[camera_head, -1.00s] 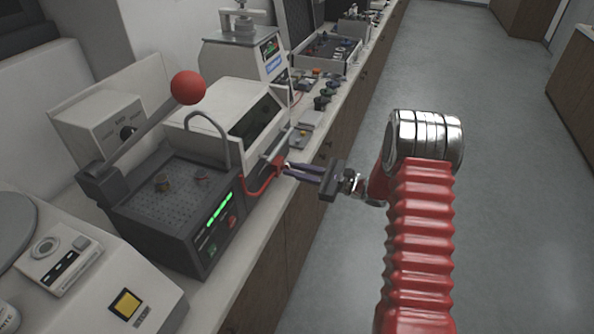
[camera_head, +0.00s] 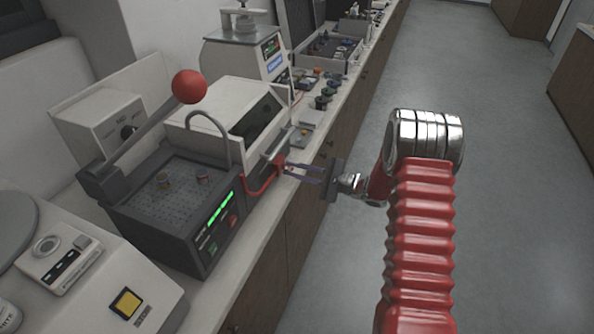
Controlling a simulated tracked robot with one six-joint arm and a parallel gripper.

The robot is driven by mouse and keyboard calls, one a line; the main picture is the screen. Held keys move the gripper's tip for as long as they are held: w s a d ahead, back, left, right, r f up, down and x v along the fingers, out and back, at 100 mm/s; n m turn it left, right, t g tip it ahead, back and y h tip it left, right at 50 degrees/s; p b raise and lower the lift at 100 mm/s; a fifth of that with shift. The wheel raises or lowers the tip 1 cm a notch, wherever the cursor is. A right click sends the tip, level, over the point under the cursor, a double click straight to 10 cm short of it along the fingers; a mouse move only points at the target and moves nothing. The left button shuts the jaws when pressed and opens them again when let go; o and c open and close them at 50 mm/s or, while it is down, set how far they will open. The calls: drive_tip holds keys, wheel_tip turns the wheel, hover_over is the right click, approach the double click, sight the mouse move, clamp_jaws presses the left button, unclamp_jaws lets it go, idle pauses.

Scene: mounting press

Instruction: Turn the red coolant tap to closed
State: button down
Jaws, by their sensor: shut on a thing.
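The red coolant tap (camera_head: 279,161) sits low on the front of the white machine with the tilted dark window, at the bench's front edge. A red curved hose or pipe (camera_head: 262,190) runs just below and left of it. My gripper (camera_head: 290,169) reaches in from the right, with its two dark fingers level and pointing left. The fingertips are at the tap and shut on it. The fingertips cover part of the tap, so its exact angle is too small to tell.
A dark press unit (camera_head: 190,207) with a perforated top and green-lit panel stands left of the tap. A red ball knob (camera_head: 189,86) is on a lever above it. Another white machine (camera_head: 247,60) stands behind. The floor (camera_head: 490,180) at right is clear.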

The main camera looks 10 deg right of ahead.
drive_tip(key=shift+s+a+f, duration=0.15)
drive_tip(key=shift+a, duration=0.1)
drive_tip(key=c, duration=2.1)
unclamp_jaws()
drive_tip(key=o, duration=0.3)
drive_tip(key=shift+d, duration=0.15)
drive_tip(key=shift+o, duration=0.2)
drive_tip(key=shift+d, duration=0.1)
drive_tip(key=v, duration=1.3)
drive_tip(key=shift+d, duration=0.25)
drive_tip(key=shift+s, duration=0.15)
